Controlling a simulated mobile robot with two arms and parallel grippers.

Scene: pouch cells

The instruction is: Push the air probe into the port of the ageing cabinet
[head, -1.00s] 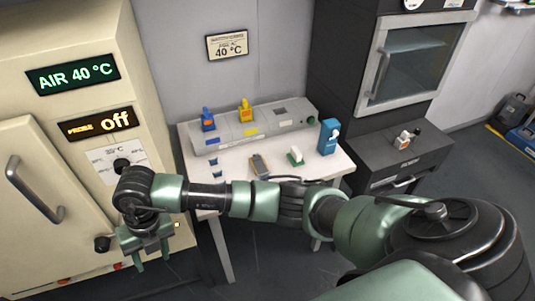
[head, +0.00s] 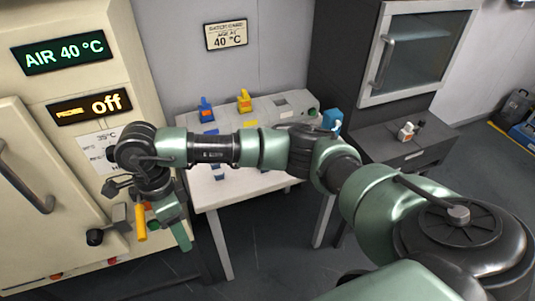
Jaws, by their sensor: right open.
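A yellow-orange stick, which looks like the air probe (head: 141,222), is upright beside the cabinet's right front edge. My right gripper (head: 160,222) is open, its green finger just right of the stick. I cannot tell whether the gripper touches it. Small red and green parts show behind the stick. The port cannot be made out; my wrist covers part of the cabinet front. My left gripper is not in view.
A white table (head: 225,190) stands right of the cabinet, carrying a grey rack (head: 270,108) with blue and yellow pieces, partly behind my right arm. A dark oven unit (head: 345,60) is farther right. A black knob (head: 95,237) projects from the cabinet near my gripper.

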